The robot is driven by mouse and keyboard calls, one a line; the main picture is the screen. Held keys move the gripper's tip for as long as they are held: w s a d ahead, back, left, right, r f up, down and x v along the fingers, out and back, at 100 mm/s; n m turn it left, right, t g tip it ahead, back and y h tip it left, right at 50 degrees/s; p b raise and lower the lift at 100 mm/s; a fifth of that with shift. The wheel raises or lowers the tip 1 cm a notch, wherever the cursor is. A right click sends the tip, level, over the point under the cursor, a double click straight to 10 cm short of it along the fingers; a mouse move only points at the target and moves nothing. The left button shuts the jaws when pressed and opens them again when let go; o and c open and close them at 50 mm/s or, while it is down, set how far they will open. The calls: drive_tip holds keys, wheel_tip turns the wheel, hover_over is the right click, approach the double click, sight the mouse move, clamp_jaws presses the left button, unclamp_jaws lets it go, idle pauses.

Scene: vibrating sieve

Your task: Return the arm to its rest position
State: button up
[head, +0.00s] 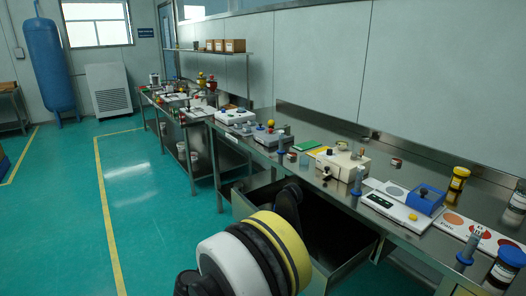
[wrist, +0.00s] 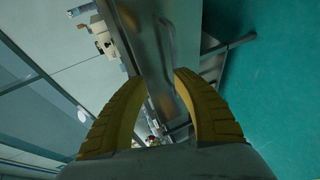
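My gripper (wrist: 160,77) shows in the wrist view. Its two yellow ribbed fingers stand apart with nothing between them. Past the fingertips, the wrist view shows a steel bench edge, tilted in the picture, and green floor. In the head view, my arm's white, black and yellow link (head: 252,256) rises at the bottom middle, in front of the long steel bench (head: 340,205). I cannot make out my gripper's fingers in the head view.
An open drawer (head: 345,268) sticks out under the bench, close beside my arm. The bench carries a cream device (head: 343,164), a blue box (head: 425,200), a white scale (head: 397,212) and several jars. Green floor (head: 160,215) to the left is clear.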

drive_tip(key=s+d+r+m+g+y, duration=0.2)
drive_tip(key=s+d+r, duration=0.2)
drive_tip(key=d+r, duration=0.4)
drive_tip(key=s+d+r+m+g+y, duration=0.1)
drive_tip(key=s+d+r+m+g, duration=0.2)
drive_tip(key=d+r, duration=0.5)
drive_tip(key=s+d+m+y, duration=0.2)
drive_tip(key=s+d, duration=0.2)
drive_tip(key=s, duration=0.7)
drive_tip(key=s+d+m+y, duration=0.2)
drive_tip(key=s+d+m, duration=0.1)
drive_tip(key=s, duration=0.8)
drive_tip(key=shift+d+y, duration=0.4)
drive_tip(key=shift+d, duration=0.4)
drive_tip(key=shift+f, duration=0.1)
